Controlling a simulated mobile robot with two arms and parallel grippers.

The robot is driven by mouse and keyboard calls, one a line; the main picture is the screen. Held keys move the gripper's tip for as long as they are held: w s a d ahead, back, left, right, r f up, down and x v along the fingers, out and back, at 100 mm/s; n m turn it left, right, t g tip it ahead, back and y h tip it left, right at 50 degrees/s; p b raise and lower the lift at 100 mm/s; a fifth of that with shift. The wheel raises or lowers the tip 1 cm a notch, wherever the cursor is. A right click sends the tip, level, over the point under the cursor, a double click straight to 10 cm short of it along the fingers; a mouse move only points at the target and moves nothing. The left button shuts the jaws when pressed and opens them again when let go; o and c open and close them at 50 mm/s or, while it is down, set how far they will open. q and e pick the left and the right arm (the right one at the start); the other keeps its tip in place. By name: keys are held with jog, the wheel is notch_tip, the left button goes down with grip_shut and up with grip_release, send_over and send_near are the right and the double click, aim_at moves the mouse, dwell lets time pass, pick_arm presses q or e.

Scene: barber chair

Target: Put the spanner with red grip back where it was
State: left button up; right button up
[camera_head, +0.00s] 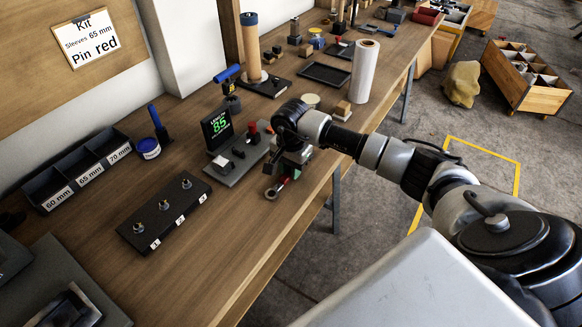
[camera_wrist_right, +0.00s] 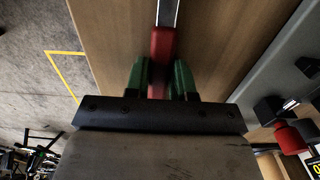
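The spanner with red grip (camera_head: 283,182) is at the front edge of the workbench in the head view, its metal ring end pointing to the lower left. In the right wrist view its red grip (camera_wrist_right: 162,45) runs between the two green fingertips, with the metal shank beyond. My right gripper (camera_head: 288,168) points down and appears shut on the red grip; in the wrist view both fingers (camera_wrist_right: 160,78) lie against its sides. I cannot tell whether the spanner touches the bench. My left gripper is not in view.
A grey plate (camera_head: 233,167) with small parts lies beside the right gripper, near a display (camera_head: 216,128) reading 85. A black block with numbered pegs (camera_head: 163,213) and a labelled sleeve bin (camera_head: 78,171) stand left. A white roll (camera_head: 363,72) stands behind. The front bench wood is clear.

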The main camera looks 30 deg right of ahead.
jog(key=o, duration=0.4)
jog(key=shift+r+p, duration=0.3)
jog(key=shift+p, duration=0.05)
jog(key=shift+r+b, duration=0.3)
jog(key=shift+r, duration=0.05)
notch_tip(320, 180, up, 11)
jog(key=b, duration=0.1)
